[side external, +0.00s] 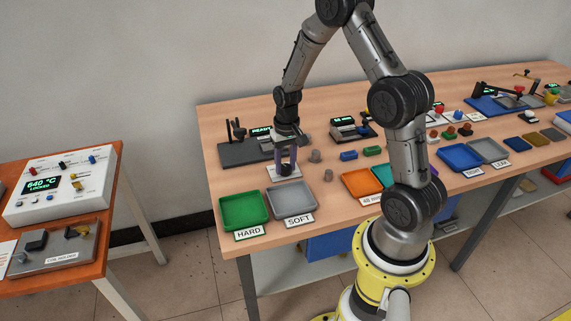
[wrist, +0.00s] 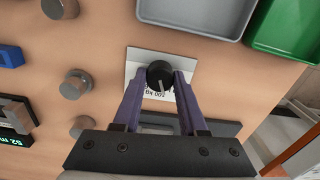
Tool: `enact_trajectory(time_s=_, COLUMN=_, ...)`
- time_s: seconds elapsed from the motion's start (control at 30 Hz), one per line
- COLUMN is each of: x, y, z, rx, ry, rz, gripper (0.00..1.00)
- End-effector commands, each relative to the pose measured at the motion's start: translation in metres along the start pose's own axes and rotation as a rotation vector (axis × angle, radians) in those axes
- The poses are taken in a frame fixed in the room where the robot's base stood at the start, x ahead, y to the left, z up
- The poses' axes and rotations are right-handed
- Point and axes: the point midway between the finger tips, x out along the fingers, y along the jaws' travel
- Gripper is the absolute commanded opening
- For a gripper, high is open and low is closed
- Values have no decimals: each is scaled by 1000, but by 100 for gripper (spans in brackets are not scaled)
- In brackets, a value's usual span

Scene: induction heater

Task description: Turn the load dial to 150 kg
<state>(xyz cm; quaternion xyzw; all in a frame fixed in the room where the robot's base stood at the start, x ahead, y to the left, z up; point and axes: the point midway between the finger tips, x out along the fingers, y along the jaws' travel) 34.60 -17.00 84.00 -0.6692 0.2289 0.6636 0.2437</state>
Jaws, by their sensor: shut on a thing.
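The load dial (wrist: 160,73) is a round black knob with a white pointer line, set on a white plate (wrist: 135,66) on the wooden table. In the wrist view the pointer is toward the lower edge of the picture, near an upside-down label that seems to read 200 kg; the other marks are hidden or too small to read. My gripper (wrist: 161,79) has its two purple fingers on either side of the knob, shut on it.
A green tray (side external: 243,227) marked HARD and a grey tray (side external: 312,219) marked SOFT stand in front of the plate. Several grey cylinders, one of them (side external: 315,156) close by, stand to the right. A dark tester (side external: 240,150) with a display stands behind.

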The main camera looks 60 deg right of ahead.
Motion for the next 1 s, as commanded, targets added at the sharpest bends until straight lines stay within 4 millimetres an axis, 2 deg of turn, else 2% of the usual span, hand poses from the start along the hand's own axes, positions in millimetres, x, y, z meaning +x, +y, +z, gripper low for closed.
enact_trajectory(time_s=0.2, x=-1, y=0, z=0, rx=-170, ry=-5, rz=0, gripper=0)
enact_trajectory(time_s=0.5, x=0, y=0, z=0, rx=-327, ry=-9, rz=0, gripper=0)
enact_trajectory(time_s=1.0, x=-1, y=0, z=0, rx=-386, ry=-10, rz=0, gripper=0)
